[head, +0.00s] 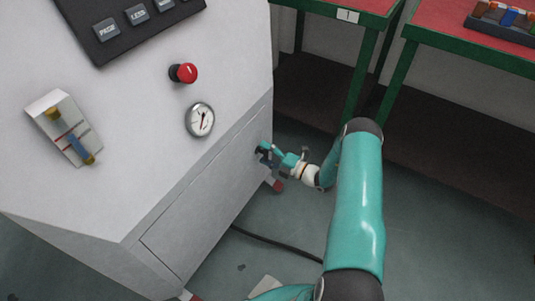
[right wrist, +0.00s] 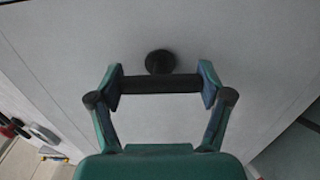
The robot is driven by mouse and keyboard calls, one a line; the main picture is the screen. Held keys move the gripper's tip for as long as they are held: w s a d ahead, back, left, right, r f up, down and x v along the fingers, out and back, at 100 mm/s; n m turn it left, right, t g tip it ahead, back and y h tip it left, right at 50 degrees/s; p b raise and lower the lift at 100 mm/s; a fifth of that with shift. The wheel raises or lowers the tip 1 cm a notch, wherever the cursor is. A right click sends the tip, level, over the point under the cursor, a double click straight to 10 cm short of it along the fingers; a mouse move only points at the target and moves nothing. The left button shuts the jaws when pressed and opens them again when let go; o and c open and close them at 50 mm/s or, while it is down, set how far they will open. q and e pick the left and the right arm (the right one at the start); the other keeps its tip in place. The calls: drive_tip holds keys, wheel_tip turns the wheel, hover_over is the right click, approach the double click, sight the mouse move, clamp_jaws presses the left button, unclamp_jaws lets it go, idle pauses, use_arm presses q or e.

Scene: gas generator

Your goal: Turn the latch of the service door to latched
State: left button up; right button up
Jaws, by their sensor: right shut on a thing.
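The service door (head: 205,195) is the pale grey panel on the slanted side of the generator cabinet, and it appears closed. Its latch is a dark bar on a round hub, seen in the right wrist view (right wrist: 160,84). The bar lies crosswise between the fingers there. My right gripper (head: 264,153) is at the door's upper right part, and in the right wrist view (right wrist: 160,85) its two fingers are shut on the ends of the latch bar. In the head view the gripper mostly hides the latch. My left gripper is not in view.
The cabinet top carries a red button (head: 184,73), a round gauge (head: 200,120), a sight glass (head: 68,130) and a dark key panel (head: 125,22). A black cable (head: 270,242) lies on the floor. Green-framed tables (head: 455,50) stand at the back right.

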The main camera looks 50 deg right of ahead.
drive_tip(key=shift+s+f, duration=0.15)
drive_tip(key=shift+f, duration=0.05)
drive_tip(key=o, duration=1.5)
drive_tip(key=shift+d, duration=0.1)
drive_tip(key=shift+o, duration=0.7)
drive_tip(key=shift+r, duration=0.1)
drive_tip(key=s+d, duration=0.1)
drive_tip(key=s, duration=1)
drive_tip(key=shift+s+d, duration=0.35)
